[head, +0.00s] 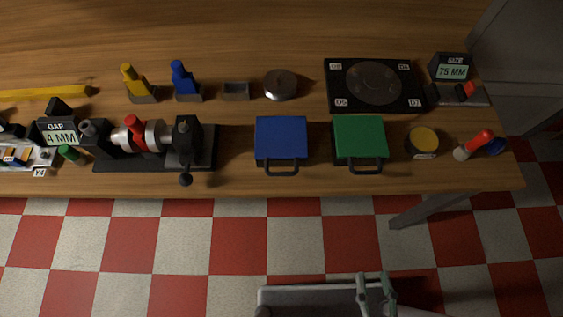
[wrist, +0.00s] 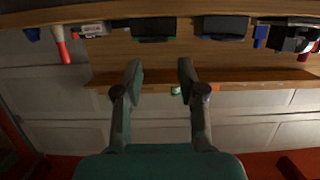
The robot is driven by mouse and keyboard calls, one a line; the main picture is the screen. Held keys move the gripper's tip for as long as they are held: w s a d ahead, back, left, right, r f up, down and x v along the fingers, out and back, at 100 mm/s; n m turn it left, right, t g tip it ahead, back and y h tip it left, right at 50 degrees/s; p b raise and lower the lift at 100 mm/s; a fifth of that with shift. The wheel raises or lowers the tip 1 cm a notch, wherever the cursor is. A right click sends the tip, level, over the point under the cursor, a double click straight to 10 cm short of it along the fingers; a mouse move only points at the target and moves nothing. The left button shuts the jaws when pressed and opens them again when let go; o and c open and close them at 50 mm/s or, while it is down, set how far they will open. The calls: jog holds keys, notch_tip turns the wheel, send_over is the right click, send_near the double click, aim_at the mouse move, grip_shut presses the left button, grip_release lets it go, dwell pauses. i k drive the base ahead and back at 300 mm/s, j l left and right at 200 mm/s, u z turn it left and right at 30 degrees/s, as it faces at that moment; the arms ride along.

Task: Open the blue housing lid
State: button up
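The blue housing (head: 281,137) stands near the front edge of the table, with its flat lid lying closed on top. A dark loop handle (head: 283,170) sticks out from its front side. In the wrist view, a dark box (wrist: 225,27) at the top, right of centre, appears to be this housing; its lid is hard to make out there. My gripper (head: 376,292) is low in the head view, over the floor in front of the table and well away from the housing. In the wrist view its two fingers (wrist: 160,74) are apart with nothing between them.
A green housing (head: 360,137) with a similar handle stands just right of the blue one. A dark clamp fixture (head: 190,145) with a red part is to the left. A round metal disc (head: 281,85) lies behind.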

aim_at(283, 136)
jog(key=k+j, duration=0.9)
jog(key=k, duration=0.05)
